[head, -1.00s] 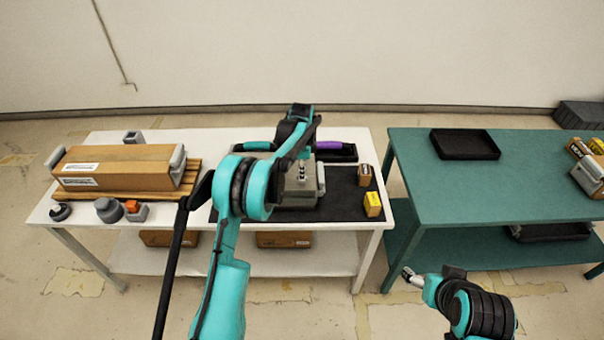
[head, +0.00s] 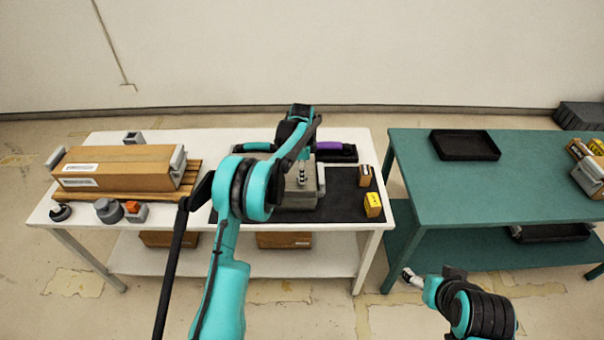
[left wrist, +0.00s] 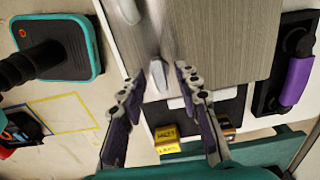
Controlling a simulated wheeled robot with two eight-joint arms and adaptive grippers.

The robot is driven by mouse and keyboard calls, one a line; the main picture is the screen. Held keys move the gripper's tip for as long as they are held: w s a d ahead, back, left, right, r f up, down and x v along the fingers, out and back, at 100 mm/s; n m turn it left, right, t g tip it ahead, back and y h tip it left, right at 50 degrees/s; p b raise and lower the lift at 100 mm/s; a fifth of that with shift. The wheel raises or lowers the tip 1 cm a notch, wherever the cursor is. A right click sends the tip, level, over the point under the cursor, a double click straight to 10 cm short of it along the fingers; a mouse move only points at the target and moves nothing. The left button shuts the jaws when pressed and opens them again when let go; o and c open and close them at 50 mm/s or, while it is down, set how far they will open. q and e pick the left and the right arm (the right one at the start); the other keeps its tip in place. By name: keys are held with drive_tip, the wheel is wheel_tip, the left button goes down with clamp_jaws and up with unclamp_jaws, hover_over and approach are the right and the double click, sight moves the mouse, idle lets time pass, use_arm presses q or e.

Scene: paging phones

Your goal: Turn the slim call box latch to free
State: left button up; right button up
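A grey call box (head: 298,200) stands on a black mat on the white table, partly hidden behind my left arm. In the left wrist view its brushed grey face (left wrist: 215,40) fills the top middle. A small pale grey lever (left wrist: 158,74), which looks like the latch, stands out near the face's lower left edge. My left gripper (left wrist: 160,80) is open, with one finger on each side of the lever; I cannot tell whether they touch it. It also shows over the box in the head view (head: 302,174). My right gripper (head: 410,276) hangs low before the green table, its opening unclear.
A purple handset (head: 332,146) and a teal handset (head: 252,147) lie behind the box. A yellow carton (head: 373,205) and a brown carton (head: 365,175) stand at the mat's right. A long cardboard box (head: 118,166) is on the left. The green table (head: 470,190) has clear top space.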

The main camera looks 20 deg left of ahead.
use_arm(q)
wheel_tip(320, 180, up, 12)
idle(0.4)
idle(0.3)
drive_tip(key=s+d+r+n+t+b, duration=0.1)
drive_tip(key=s+r+n+t+b, duration=0.2)
drive_tip(key=s, duration=0.6)
drive_tip(key=s+d+r+n+t+b, duration=0.1)
drive_tip(key=s+r+n+b, duration=0.2)
drive_tip(key=s, duration=0.6)
drive_tip(key=s+f+n+t+b, duration=0.1)
drive_tip(key=s+f+n, duration=0.3)
drive_tip(key=s, duration=0.5)
drive_tip(key=s+d+f+n+t+b, duration=0.1)
drive_tip(key=s+f+n+t, duration=0.1)
drive_tip(key=s+f+n, duration=0.3)
drive_tip(key=s+f, duration=0.2)
drive_tip(key=s, duration=0.2)
drive_tip(key=shift+s+f, duration=0.25)
drive_tip(key=shift+s, duration=0.1)
